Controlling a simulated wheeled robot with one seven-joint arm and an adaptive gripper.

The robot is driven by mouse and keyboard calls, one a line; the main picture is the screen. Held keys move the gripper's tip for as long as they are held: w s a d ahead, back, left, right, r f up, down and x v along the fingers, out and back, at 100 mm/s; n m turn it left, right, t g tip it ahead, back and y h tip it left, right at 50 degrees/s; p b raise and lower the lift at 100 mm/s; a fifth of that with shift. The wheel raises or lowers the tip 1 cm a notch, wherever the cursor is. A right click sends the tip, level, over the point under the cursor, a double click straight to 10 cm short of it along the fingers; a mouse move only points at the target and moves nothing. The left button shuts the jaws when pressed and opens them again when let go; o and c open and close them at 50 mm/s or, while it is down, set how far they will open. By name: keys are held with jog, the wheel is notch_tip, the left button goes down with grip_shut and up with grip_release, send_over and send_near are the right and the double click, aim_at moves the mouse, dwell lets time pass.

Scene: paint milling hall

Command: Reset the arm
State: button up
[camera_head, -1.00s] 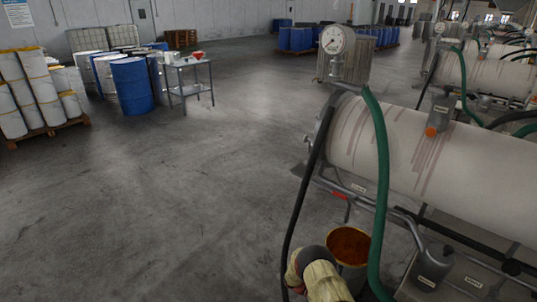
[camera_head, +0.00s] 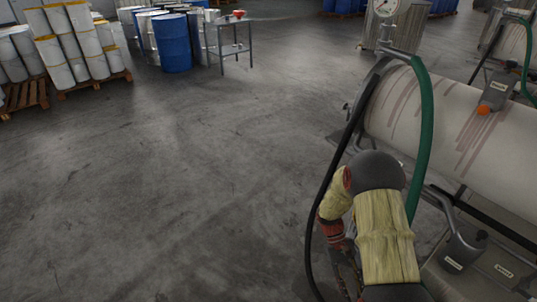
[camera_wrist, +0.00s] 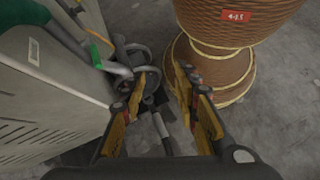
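My arm (camera_head: 385,240), wrapped in pale yellow cloth with a dark rounded joint, is raised and bent beside the mill at the right of the head view. My gripper (camera_wrist: 160,82) shows in the wrist view with its two yellow and dark fingers apart. Nothing is held between them. The gripper points down past a brown ribbed spool-like object (camera_wrist: 222,70) with a red label, which stands close to the right finger. In the head view the arm hides most of the gripper.
The white paint-streaked mill (camera_head: 450,125) with a green hose (camera_head: 421,140) stands close on the right. Grey pipes and a valve (camera_wrist: 130,65) lie below the gripper. A blue drum (camera_head: 174,42), metal table (camera_head: 228,48) and pallets stand far left. The floor in between is clear.

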jog(key=s+a+r+m+t+y, duration=0.1)
jog(key=s+a+r+t, duration=0.2)
jog(key=r, duration=1)
jog(key=s+a+r+t+y, duration=0.1)
jog(key=s+a+r+t, duration=0.2)
jog(key=r, duration=1)
jog(key=s+a+r+m+t+y, duration=0.1)
jog(key=s+a+r+t, duration=0.3)
jog(key=r+t, duration=0.4)
notch_tip(320, 180, up, 5)
jog(key=shift+s+r+m+t+y+p, duration=0.1)
jog(key=shift+s+m+t+y+p, duration=0.3)
jog(key=shift+s, duration=0.5)
